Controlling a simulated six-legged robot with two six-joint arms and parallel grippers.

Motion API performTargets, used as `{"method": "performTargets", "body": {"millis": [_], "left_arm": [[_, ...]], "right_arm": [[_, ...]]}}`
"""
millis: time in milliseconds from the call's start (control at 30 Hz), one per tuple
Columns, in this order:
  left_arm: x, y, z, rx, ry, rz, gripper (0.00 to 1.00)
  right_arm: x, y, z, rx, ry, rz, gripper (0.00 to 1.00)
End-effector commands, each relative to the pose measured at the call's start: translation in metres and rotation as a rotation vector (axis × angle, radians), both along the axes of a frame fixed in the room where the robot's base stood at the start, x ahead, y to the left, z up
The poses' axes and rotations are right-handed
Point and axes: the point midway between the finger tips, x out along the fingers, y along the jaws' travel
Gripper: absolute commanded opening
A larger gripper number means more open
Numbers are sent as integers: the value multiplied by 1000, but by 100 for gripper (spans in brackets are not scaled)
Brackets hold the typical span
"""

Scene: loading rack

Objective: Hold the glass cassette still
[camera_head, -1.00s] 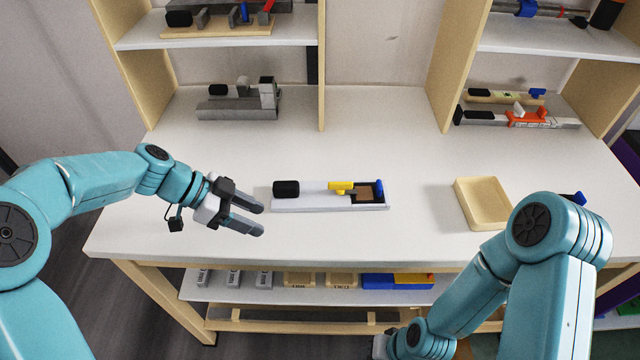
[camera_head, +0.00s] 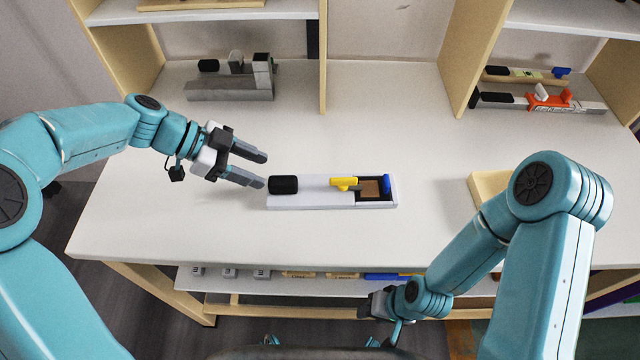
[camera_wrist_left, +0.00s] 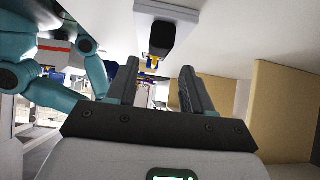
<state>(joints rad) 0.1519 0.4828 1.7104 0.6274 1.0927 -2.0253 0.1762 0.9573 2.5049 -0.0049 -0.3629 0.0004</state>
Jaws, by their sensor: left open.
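A long white cassette-like unit (camera_head: 310,198) lies flat on the white table. It has a black block (camera_head: 283,185) at its left end, a yellow lever, a brown square in a dark recess and a blue piece at its right end. I cannot make out any glass in it. My left gripper (camera_head: 264,170) is open and empty, its fingers pointing at the black end from the left. In the left wrist view, the black block (camera_wrist_left: 168,36) shows ahead, beyond the open fingers (camera_wrist_left: 158,70). My right gripper (camera_head: 378,304) hangs low by the table's front edge; its jaws are unclear.
A tan tray (camera_head: 487,187) sits to the right, partly behind my right arm. A grey fixture (camera_head: 232,86) stands at the back left. Several similar units (camera_head: 540,98) lie in the right rack. Wooden uprights (camera_head: 470,60) divide the back.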

Motion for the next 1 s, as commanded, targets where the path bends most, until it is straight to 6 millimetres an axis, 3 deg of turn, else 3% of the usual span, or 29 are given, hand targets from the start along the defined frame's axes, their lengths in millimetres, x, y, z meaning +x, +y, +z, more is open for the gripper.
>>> {"method": "performTargets", "body": {"millis": [533,1000], "left_arm": [[0,-45,-37,0,3,-3,51],[3,-56,-45,0,1,0,51]], "right_arm": [[0,0,-5,0,0,0,43],[0,0,-6,0,0,0,43]]}}
